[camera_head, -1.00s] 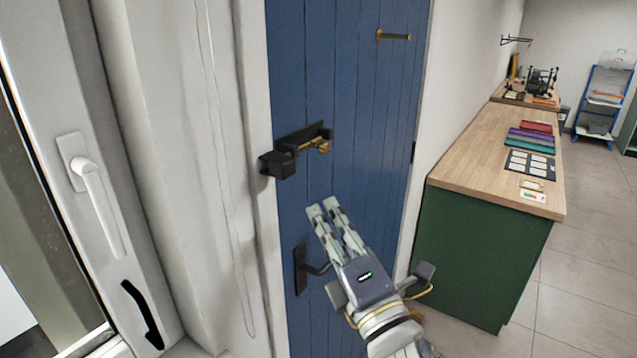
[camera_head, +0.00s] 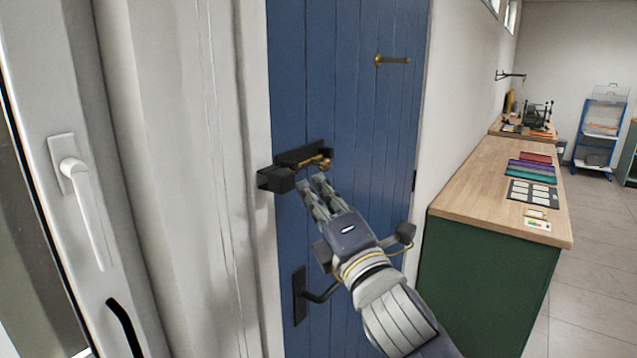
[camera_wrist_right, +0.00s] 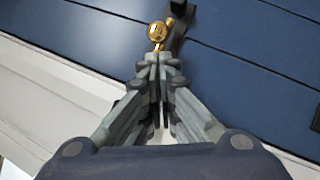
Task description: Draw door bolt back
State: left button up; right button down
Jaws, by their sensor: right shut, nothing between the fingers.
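The door bolt is a brass rod with a knob (camera_head: 325,163) on a black plate (camera_head: 300,155), mounted on the blue door (camera_head: 350,110). Its black keeper block (camera_head: 276,179) sits at the door's left edge, on the frame. The rod's left end is hidden, so I cannot tell how far it reaches into the keeper. My right gripper (camera_head: 312,184) is shut and empty, just below the knob. In the right wrist view, the brass knob (camera_wrist_right: 157,31) is just beyond the closed fingertips (camera_wrist_right: 158,62); contact cannot be told. My left gripper is not in view.
A black lever handle (camera_head: 318,294) is on the door below the bolt, close to my right arm. A brass peg (camera_head: 393,60) sticks out higher up. A white window handle (camera_head: 82,205) is at left. A wood-topped green counter (camera_head: 480,180) stands at right.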

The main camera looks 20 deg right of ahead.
jog(key=shift+w+d+r, duration=0.25)
jog(key=shift+w+d, duration=0.1)
jog(key=w+d, duration=0.1)
jog(key=d, duration=0.1)
jog(key=w+d, duration=0.2)
jog(key=shift+p, duration=0.3)
jog(key=shift+a, duration=0.1)
